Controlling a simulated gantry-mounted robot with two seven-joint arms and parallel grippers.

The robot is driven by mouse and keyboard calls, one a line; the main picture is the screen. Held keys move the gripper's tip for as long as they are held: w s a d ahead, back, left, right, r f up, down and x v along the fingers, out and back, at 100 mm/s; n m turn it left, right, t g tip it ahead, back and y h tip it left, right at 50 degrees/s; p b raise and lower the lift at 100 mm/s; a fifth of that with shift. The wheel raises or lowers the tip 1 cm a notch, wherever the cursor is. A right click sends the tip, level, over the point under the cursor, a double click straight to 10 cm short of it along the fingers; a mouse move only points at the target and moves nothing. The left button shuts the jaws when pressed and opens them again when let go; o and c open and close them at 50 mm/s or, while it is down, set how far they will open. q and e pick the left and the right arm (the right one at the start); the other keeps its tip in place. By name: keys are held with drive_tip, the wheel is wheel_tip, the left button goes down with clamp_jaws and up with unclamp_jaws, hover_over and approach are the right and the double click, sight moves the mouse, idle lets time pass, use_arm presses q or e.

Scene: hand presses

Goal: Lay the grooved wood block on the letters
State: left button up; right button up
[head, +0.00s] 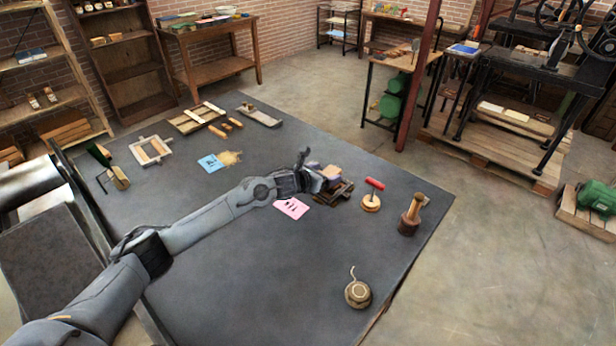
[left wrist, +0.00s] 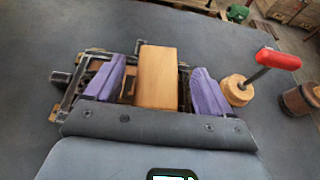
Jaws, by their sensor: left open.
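The wood block (left wrist: 157,75) is a plain tan block in the left wrist view; I see no groove on its visible faces. It sits on or just over a dark metal frame (left wrist: 72,82), which also shows in the head view (head: 345,194). My left gripper (left wrist: 158,66) is open, its purple fingers on either side of the block with gaps visible. In the head view my left gripper (head: 322,175) is at the frame and hides most of the block. The letters are not clearly visible; the block and gripper cover the frame's middle. My right gripper is not in view.
The dark tabletop (head: 250,270) is clear in front.

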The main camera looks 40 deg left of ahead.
use_arm(q)
drive_tip(key=v, duration=0.9)
drive_tip(key=shift+s+p, duration=0.25)
drive_tip(key=shift+p, duration=0.2)
drive_tip(key=shift+r, duration=0.1)
